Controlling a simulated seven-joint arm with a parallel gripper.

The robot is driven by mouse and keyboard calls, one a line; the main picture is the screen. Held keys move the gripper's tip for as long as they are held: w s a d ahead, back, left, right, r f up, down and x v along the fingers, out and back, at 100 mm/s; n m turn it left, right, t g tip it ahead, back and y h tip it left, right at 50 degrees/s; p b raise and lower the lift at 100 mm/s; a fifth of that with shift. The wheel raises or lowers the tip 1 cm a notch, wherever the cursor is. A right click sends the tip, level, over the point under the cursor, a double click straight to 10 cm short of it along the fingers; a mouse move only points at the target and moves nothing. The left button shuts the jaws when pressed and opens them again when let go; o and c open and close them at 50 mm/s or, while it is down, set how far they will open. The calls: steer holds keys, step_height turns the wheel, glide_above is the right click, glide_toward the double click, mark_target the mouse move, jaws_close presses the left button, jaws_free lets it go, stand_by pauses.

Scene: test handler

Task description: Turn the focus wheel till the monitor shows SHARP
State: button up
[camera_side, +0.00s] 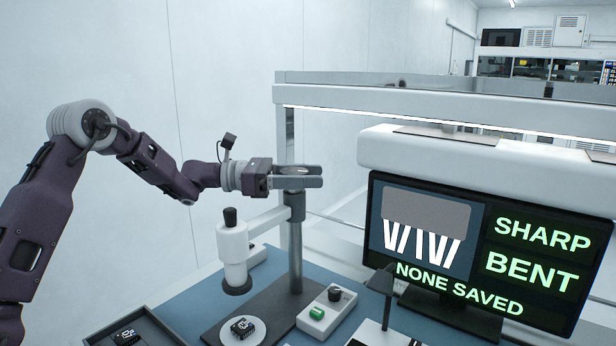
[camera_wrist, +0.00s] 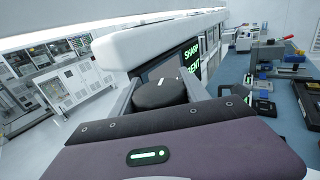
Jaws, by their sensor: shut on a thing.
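The monitor (camera_side: 500,316) stands at the right and reads SHARP, BENT and NONE SAVED in green. Its picture panel (camera_side: 427,222) shows a grey body with white, crisp-edged pins, some slanted. The monitor also shows in part in the wrist view (camera_wrist: 192,62), behind the wheel. The focus wheel (camera_wrist: 160,94) is a dark round disc at the top of the microscope's post (camera_side: 295,245). My gripper (camera_side: 306,179) is level at the post top and shut on the wheel, with a finger on each side. In the side view the fingers mostly hide the wheel.
The white microscope tube (camera_side: 232,250) hangs over a round white stage (camera_side: 226,333) holding a black chip (camera_side: 242,327). A control box (camera_side: 326,312) with a black knob and green button stands right of it. A dark tray (camera_side: 150,328) lies front left. A shelf frame (camera_side: 420,104) stands behind.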

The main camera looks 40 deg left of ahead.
steer(key=o, duration=1.4)
steer(key=shift+c, duration=0.2)
steer(key=v, duration=0.7)
